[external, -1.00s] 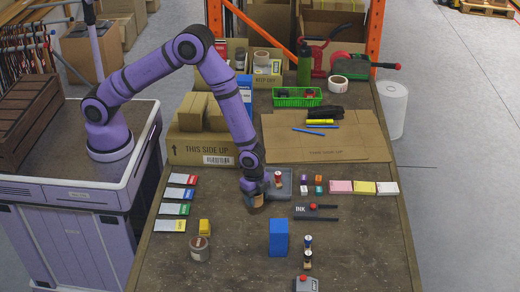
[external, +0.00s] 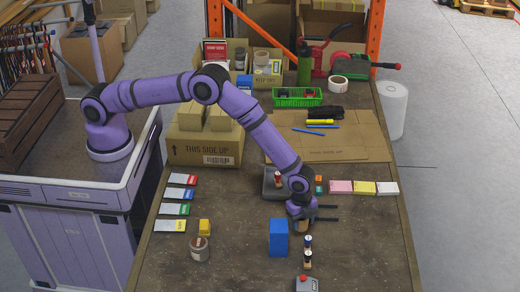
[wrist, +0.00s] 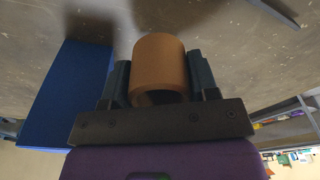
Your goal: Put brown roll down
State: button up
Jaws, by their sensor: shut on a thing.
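My gripper (external: 302,214) is shut on the brown roll (wrist: 161,66), which sits between the two fingers in the wrist view. In the external view a small part of the brown roll (external: 303,227) shows below the fingers. It is low over the table (external: 345,255), behind and to the right of the blue box. I cannot tell whether the roll touches the table.
A blue box (external: 278,239) stands close by; it also shows at left in the wrist view (wrist: 70,95). The black stapler-like tool (external: 327,207) is partly hidden behind my gripper. A grey tray (external: 271,190) lies behind. The right front table is clear.

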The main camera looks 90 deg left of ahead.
jog(key=shift+w+d+f, duration=0.1)
jog(key=shift+w+d, duration=0.1)
jog(key=shift+w, duration=0.4)
jog(key=shift+w+d, duration=0.15)
jog(key=shift+w, duration=0.4)
jog(key=shift+w+f, duration=0.15)
jog(key=shift+f, duration=1.6)
jog(key=shift+f, duration=0.15)
jog(key=o, duration=0.9)
